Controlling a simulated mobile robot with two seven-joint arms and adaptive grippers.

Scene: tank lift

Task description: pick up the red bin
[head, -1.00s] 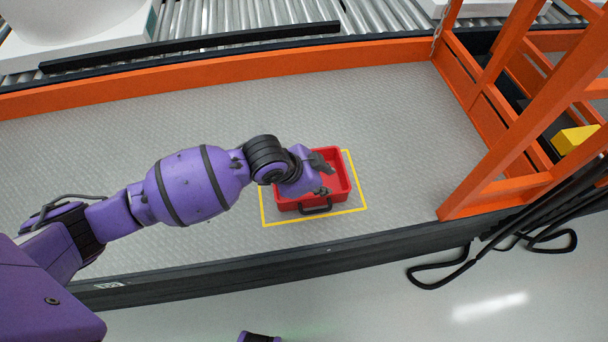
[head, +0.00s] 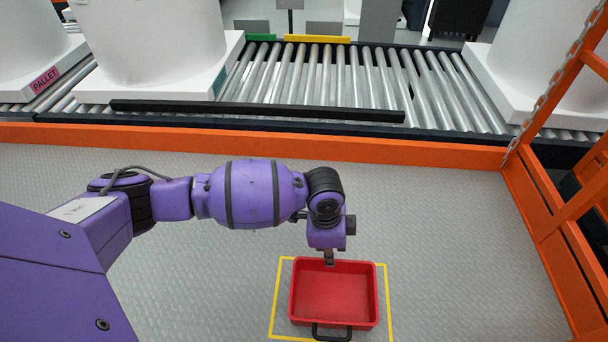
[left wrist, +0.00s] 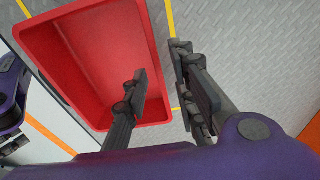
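The red bin (head: 335,296) is an open, empty-looking rectangular tray on the grey platform, inside a yellow outline (head: 388,300). A black handle (head: 332,333) is on its near side. My left gripper (head: 329,259) points down at the bin's far rim in the head view. In the left wrist view, the bin (left wrist: 95,50) fills the upper left. The left gripper's fingers (left wrist: 164,90) are apart there, one over the bin's inside and one outside its wall, with the rim between them. I cannot tell whether either finger touches the wall.
An orange rail (head: 400,150) runs along the platform's back, with a roller conveyor (head: 320,85) and large white loads behind it. An orange frame with a chain (head: 540,105) stands at the right. The platform around the bin is clear.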

